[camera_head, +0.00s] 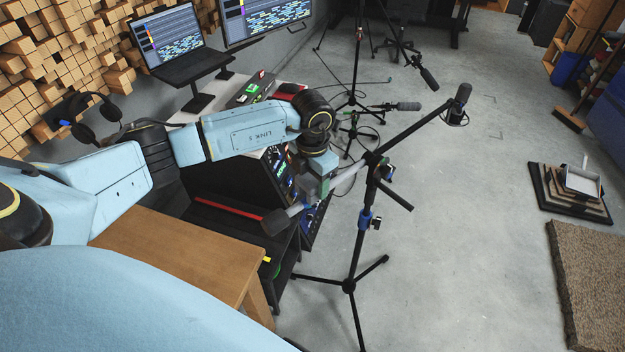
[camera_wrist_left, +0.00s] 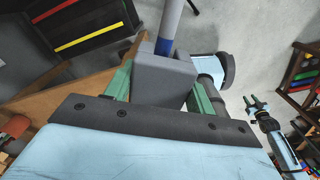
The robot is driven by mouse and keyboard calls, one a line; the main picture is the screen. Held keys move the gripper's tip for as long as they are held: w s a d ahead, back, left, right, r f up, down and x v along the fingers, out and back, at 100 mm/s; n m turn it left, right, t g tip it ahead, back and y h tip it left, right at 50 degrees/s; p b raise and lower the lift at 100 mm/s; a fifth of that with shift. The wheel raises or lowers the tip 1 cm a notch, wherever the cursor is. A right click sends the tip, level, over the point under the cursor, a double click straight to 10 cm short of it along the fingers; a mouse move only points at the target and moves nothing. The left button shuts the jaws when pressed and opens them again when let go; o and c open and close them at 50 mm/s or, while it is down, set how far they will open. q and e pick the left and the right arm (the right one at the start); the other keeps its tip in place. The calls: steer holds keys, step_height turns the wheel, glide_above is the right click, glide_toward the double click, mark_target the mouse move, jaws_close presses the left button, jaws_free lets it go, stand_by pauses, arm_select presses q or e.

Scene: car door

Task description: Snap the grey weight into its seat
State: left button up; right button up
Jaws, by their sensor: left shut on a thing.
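My left gripper (camera_head: 316,188) is at the silver lower part of the mic stand's boom (camera_head: 350,176). In the left wrist view its green fingers (camera_wrist_left: 160,88) are shut on the grey weight (camera_wrist_left: 163,82), a block with a notch at its far side. A pole with a blue band (camera_wrist_left: 165,46) lines up with that notch. I cannot tell whether the pole is fully inside it. A dark cylinder (camera_head: 276,222) sits at the boom's low end. My right gripper (camera_wrist_left: 256,104) shows in the left wrist view, away from the weight, its green fingers apart.
The black stand (camera_head: 349,285) stands on tripod legs, with a microphone (camera_head: 463,93) at the boom's upper end. A wooden table (camera_head: 180,245) and a rack of gear (camera_head: 285,175) are close on the left.

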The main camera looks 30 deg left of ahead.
mark_target(312, 177)
arm_select(q)
steer(key=shift+f+b, duration=1.55)
steer(key=shift+f, duration=0.35)
steer(key=o, duration=1.5)
step_height(312, 177, up, 13)
steer(key=shift+r+b, duration=0.2)
steer(key=shift+b, duration=0.25)
step_height(312, 177, down, 14)
steer(key=shift+r+p, duration=0.2)
steer(key=shift+p, duration=0.3)
steer(key=shift+r, duration=0.3)
